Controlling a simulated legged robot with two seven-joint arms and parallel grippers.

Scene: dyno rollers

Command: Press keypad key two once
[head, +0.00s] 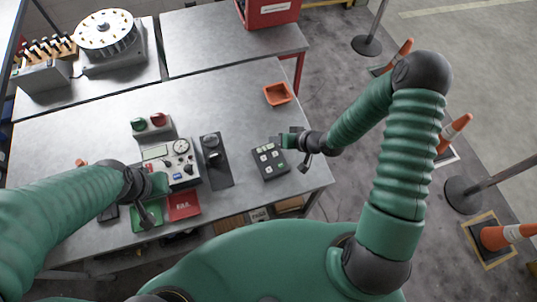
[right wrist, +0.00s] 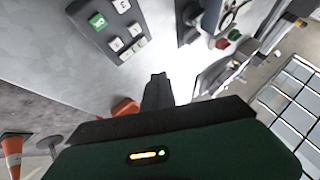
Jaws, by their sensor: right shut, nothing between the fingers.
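The keypad (head: 263,170) is a dark box with white keys and one green key, lying near the right end of the grey table. It also shows at the top of the right wrist view (right wrist: 88,35), where its key marks are too small to read. My right gripper (head: 282,141) is at the keypad's far edge in the head view. Its closed, empty fingertips (right wrist: 158,77) appear apart from the keys in the wrist view. Whether they touch the housing cannot be told. My left gripper (head: 148,214) is over the green tray at the table's left front; its jaw opening is unclear.
An orange bin (head: 277,94) stands behind the keypad. A dark lever panel (head: 218,174) lies left of it, then a meter box (head: 160,155) and a red tray (head: 184,206). Cones and posts stand on the floor at right.

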